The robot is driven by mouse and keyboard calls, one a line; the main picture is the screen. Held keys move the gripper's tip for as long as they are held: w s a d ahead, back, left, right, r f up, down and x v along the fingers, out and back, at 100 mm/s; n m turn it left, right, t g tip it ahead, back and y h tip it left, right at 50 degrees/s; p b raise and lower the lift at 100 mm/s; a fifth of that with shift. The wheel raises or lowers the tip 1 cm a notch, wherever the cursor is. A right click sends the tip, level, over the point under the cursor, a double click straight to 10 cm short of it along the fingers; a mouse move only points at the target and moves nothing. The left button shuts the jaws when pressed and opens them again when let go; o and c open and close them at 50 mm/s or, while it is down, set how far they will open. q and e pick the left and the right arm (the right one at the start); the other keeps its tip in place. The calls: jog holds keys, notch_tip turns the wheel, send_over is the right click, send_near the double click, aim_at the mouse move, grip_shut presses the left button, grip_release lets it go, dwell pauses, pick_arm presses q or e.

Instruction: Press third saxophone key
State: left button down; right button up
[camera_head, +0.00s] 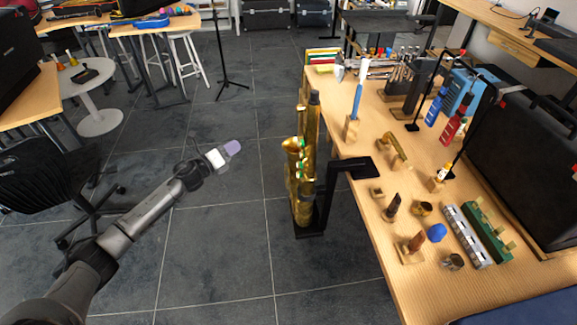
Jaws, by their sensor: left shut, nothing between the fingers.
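A gold saxophone (303,170) stands upright in a black stand beside the left edge of the wooden table. Pale green parts show along its body, but its single keys are too small to tell apart. My left gripper (232,148), with pale lilac fingertips, is shut and empty. In the picture it is to the left of the saxophone, with a clear gap between them. My right gripper is not in view.
The wooden table (375,230) fills the right side, with several small instrument parts on it. A black bracket (352,167) juts over its edge near the saxophone. Grey floor (225,235) lies open around my left arm. A black chair (60,180) stands at the left.

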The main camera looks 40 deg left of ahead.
pick_arm(q)
jog(key=s+d+m+g+h, duration=0.2)
jog(key=d+m+h, duration=0.2)
jog(key=m, duration=0.4)
jog(key=s+d+f+m+g+h, duration=0.1)
jog(key=s+d+m+g+h, duration=0.1)
jog(key=m+h, duration=0.4)
jog(key=d+m+g, duration=0.1)
jog(key=d+m, duration=0.1)
jog(key=shift+s+d, duration=0.2)
jog(key=shift+d, duration=0.15)
jog(key=shift+f, duration=0.1)
jog(key=b, duration=0.3)
send_near(298, 165)
jog(key=shift+w+a+f+x, duration=0.3)
jog(key=shift+f+x, duration=0.15)
jog(key=shift+x, duration=3.2)
